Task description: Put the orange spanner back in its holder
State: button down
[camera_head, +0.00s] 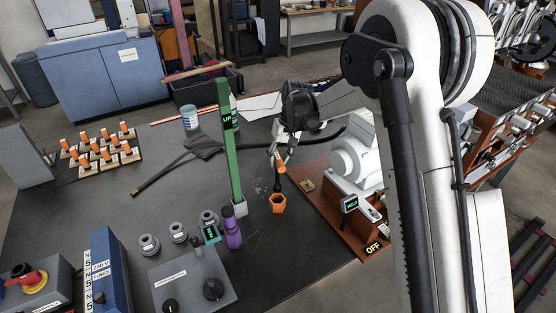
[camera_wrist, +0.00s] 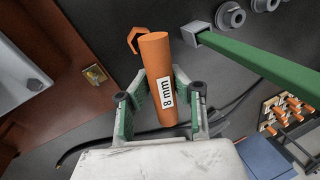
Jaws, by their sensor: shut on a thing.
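The orange spanner (camera_wrist: 157,55) has a round orange handle with a white "8 mm" label. My gripper (camera_wrist: 160,100) is shut on this handle, between its green-lined fingers. In the head view my gripper (camera_head: 281,156) is above the dark bench, and the spanner's dark shaft (camera_head: 277,183) points down from it. Directly below is an orange hexagonal cup (camera_head: 278,204), which looks like the holder. The shaft's lower end overlaps the cup's top; I cannot tell whether it is inside or just behind. In the wrist view part of the cup's rim (camera_wrist: 131,40) shows beside the handle, which hides the rest.
A green upright post (camera_head: 229,145) and a purple bottle (camera_head: 232,230) stand just left of the cup. To the right is a brown wooden base (camera_head: 325,218) with a white machine and a small "HOLD" display (camera_head: 350,204). A black cable lies across the bench behind.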

jog(key=b, duration=0.5)
send_over(278, 186)
jog(key=shift+w+f, duration=0.15)
jog(key=shift+f, duration=1.55)
jog(key=shift+w+f, duration=0.15)
jog(key=shift+f, duration=1.5)
jog(key=shift+d+b+x, duration=0.15)
jog(key=shift+b+x, duration=0.4)
jog(key=shift+x, duration=0.15)
jog(key=shift+d+b+x, duration=0.15)
jog(key=shift+b+x, duration=0.4)
jog(key=shift+x, duration=0.15)
jog(key=c, duration=1.5)
grip_release()
jog(key=shift+w+f, duration=0.1)
jog(key=v, duration=1.2)
